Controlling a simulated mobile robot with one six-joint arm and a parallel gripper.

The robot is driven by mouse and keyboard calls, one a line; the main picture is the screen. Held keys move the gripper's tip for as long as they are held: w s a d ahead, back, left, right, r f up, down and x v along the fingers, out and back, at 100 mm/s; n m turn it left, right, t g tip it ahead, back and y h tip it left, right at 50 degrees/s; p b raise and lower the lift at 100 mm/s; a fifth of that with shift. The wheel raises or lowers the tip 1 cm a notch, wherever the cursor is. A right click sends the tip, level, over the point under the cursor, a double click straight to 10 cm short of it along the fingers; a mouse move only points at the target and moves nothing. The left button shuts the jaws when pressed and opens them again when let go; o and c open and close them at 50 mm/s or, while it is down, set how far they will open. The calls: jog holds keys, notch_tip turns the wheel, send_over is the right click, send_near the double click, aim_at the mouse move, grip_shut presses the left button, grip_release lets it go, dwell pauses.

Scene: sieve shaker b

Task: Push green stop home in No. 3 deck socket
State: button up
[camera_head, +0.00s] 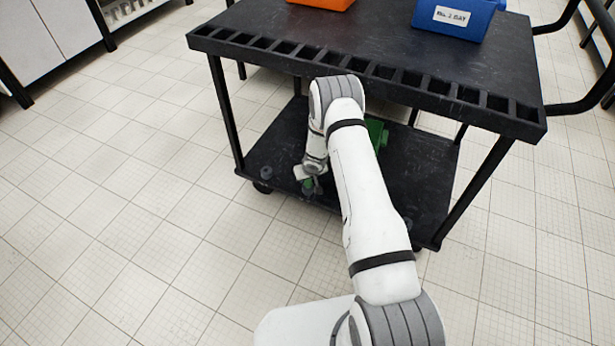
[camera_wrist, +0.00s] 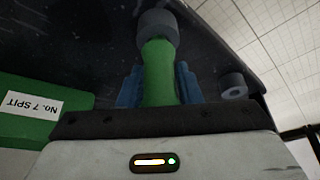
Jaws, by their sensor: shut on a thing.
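The green stop (camera_wrist: 158,68) is a short round peg, held between the blue fingers of my gripper (camera_wrist: 158,88) in the wrist view. Its far end meets a grey ring-shaped socket (camera_wrist: 158,20) on the dark deck. I cannot tell how deep it sits, and no number shows on this socket. In the head view the stop (camera_head: 308,184) is a small green patch at my gripper (camera_head: 311,180), low over the near edge of the cart's lower deck (camera_head: 262,150). My arm hides part of the deck.
Another grey socket (camera_wrist: 233,86) sits to the right near the deck edge. The cart's black top (camera_head: 370,45) overhangs the deck and carries a blue bin (camera_head: 455,18) and an orange bin (camera_head: 322,3).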

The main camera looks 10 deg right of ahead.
jog(key=shift+f, duration=0.4)
jog(key=o, duration=1.1)
jog(key=v, duration=0.7)
jog(key=shift+s+r, duration=0.15)
jog(key=shift+r, duration=0.2)
